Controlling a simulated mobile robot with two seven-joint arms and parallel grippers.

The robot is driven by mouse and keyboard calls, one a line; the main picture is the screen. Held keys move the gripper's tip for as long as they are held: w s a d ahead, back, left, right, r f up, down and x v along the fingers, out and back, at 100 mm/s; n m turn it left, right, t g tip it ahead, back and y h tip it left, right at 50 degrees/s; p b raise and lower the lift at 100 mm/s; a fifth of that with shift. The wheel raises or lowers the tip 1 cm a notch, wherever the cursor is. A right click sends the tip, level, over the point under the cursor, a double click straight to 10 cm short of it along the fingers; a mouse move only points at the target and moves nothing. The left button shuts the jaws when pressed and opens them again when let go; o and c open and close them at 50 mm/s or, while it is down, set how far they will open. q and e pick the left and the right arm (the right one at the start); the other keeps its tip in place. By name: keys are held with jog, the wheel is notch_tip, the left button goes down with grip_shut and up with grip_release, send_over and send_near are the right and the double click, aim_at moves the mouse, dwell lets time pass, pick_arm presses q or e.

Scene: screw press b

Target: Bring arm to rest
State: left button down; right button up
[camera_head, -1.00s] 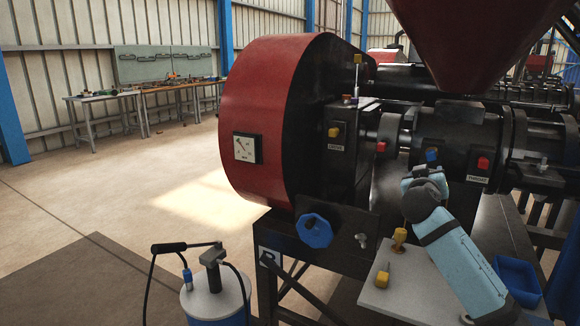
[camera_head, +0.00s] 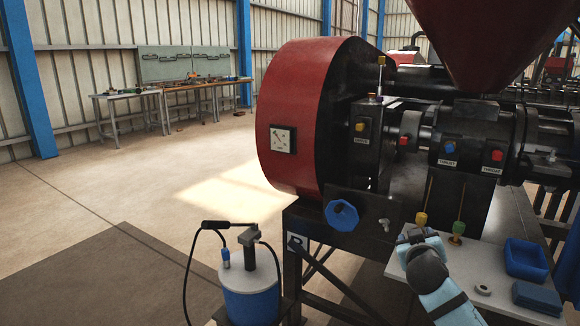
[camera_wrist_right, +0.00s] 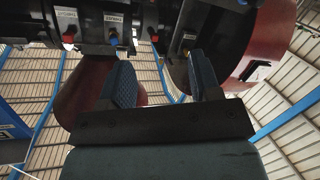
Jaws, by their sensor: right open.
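My right arm comes in from the bottom right of the head view. Its gripper (camera_head: 414,237) is above the back of a pale shelf, in front of the black and red screw press (camera_head: 300,110) and beside a yellow-handled tool (camera_head: 421,218). A green-handled tool (camera_head: 457,230) stands to its right. In the right wrist view both fingers of this gripper (camera_wrist_right: 162,72) are wide apart with nothing between them. That view looks up at the press and roof. My left gripper is not in view.
The pale shelf (camera_head: 395,270) holds a blue tray (camera_head: 526,258), a blue block (camera_head: 537,297) and a small grey ring (camera_head: 483,290). A blue knob (camera_head: 342,215) sticks out from the press. A blue and white canister (camera_head: 250,285) stands at lower left. Open floor lies left.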

jog(key=s+a+f+n+g+y, duration=0.1)
jog(key=s+a+f+y, duration=0.4)
jog(key=s+f, duration=0.7)
jog(key=s+a+f+n+g+y, duration=0.1)
jog(key=s+a+f+y, duration=0.2)
jog(key=s+a+f, duration=0.85)
jog(key=s+d+r+y, duration=0.15)
jog(key=s+r, duration=0.25)
jog(key=s, duration=0.9)
pick_arm(q)
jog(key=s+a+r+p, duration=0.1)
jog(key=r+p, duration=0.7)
jog(key=p, duration=0.7)
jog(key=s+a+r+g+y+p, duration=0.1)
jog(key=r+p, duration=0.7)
jog(key=p, duration=0.8)
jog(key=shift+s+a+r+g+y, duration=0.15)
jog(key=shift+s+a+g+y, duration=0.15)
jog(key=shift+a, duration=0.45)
pick_arm(e)
jog(key=s+d+r+g+h, duration=0.1)
jog(key=d+r, duration=0.1)
jog(key=r, duration=0.6)
jog(key=s+d+r+g, duration=0.1)
jog(key=s+d+r, duration=0.1)
jog(key=r, duration=0.6)
jog(key=shift+r+h, duration=0.35)
jog(key=shift+r, duration=0.05)
